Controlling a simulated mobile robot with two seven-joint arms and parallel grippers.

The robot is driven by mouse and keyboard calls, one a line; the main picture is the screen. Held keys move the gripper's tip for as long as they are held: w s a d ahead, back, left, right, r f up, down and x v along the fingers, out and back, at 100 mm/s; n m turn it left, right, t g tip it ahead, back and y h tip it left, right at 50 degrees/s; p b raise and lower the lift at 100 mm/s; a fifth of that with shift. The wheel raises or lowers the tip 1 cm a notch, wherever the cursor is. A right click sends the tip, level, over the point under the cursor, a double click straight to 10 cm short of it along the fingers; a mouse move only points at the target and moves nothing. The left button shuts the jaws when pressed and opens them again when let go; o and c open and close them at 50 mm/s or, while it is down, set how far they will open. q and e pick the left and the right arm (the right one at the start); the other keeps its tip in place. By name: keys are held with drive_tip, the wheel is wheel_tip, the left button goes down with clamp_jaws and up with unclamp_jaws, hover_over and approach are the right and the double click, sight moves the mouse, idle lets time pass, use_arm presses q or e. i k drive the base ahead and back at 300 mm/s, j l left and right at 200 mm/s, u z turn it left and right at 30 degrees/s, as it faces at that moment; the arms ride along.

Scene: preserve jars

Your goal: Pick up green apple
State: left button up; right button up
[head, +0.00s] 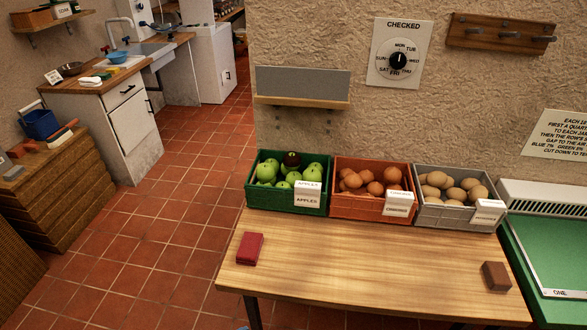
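Several green apples (266,172) lie in a green crate (285,200) at the back left of the wooden table. A dark round thing (292,159) sits among them near the crate's back. A white card (308,194) reading "APPLES" hangs on the crate's front right and hides part of its wall. Neither of my grippers shows in the head view.
An orange crate (350,205) of orange-brown fruit and a grey crate (450,217) of potato-like things stand to the right. A red block (250,248) and a brown block (496,276) lie on the table (370,265); the middle is clear. A shelf (302,101) juts above the apples.

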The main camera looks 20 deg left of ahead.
sight(292, 160)
drive_tip(key=i+j, duration=0.1)
drive_tip(key=j, duration=0.45)
drive_tip(key=j+u, duration=0.1)
drive_tip(key=j, duration=0.45)
drive_tip(key=i+j, duration=0.15)
drive_tip(key=j, duration=0.35)
drive_tip(key=i+j+u, duration=0.1)
drive_tip(key=j, duration=0.45)
